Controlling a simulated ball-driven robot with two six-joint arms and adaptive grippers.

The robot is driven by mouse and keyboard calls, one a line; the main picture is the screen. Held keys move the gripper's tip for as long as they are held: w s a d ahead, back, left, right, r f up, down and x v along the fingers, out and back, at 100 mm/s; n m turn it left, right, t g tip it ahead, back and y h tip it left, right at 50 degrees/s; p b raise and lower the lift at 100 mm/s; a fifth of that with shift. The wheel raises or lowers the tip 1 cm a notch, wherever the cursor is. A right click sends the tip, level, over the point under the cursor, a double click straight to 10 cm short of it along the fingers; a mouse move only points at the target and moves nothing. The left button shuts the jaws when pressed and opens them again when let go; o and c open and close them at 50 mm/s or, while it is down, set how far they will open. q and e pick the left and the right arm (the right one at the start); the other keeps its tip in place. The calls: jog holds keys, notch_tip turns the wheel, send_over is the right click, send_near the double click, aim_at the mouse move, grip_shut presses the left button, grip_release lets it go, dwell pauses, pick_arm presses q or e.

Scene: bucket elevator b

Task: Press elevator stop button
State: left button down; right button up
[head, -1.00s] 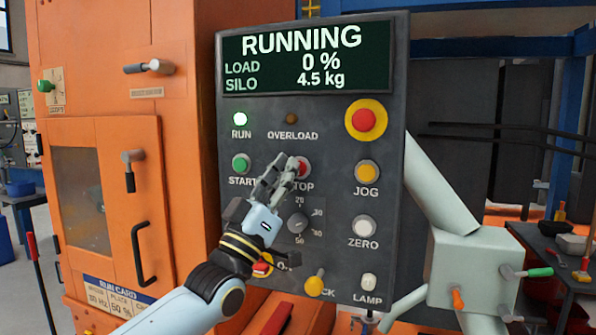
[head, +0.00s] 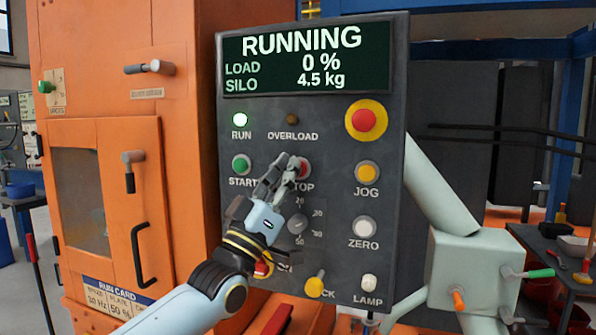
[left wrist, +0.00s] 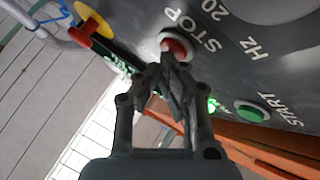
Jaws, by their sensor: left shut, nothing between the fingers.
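The red stop button (head: 302,167) sits on the grey control panel (head: 330,135), partly hidden behind my left gripper (head: 284,170) in the head view. The display (head: 305,58) reads RUNNING, load 0 %, silo 4.5 kg, and the run lamp (head: 239,119) glows green. My left gripper is shut and empty, its fingertips at the stop button. In the left wrist view the stop button (left wrist: 176,48) is just beyond the fingertips (left wrist: 170,62); I cannot tell whether they touch it. My right gripper is not in view.
The green start button (head: 241,164) is left of the stop button. The red emergency button (head: 366,119) on a yellow ring, the jog button (head: 367,173) and the zero button (head: 365,228) are to the right. A dial (head: 298,223) is below.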

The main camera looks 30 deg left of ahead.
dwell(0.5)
pick_arm(q)
jog(key=shift+s+d+y+p, duration=0.2)
jog(key=shift+s+y+p, duration=0.15)
jog(key=shift+s, duration=0.4)
jog(key=s+p, duration=0.1)
jog(key=s, duration=0.1)
jog(key=s+d+p, duration=0.1)
jog(key=s, duration=0.1)
jog(key=shift+s, duration=0.4)
jog(key=shift+f, duration=0.1)
dwell(0.4)
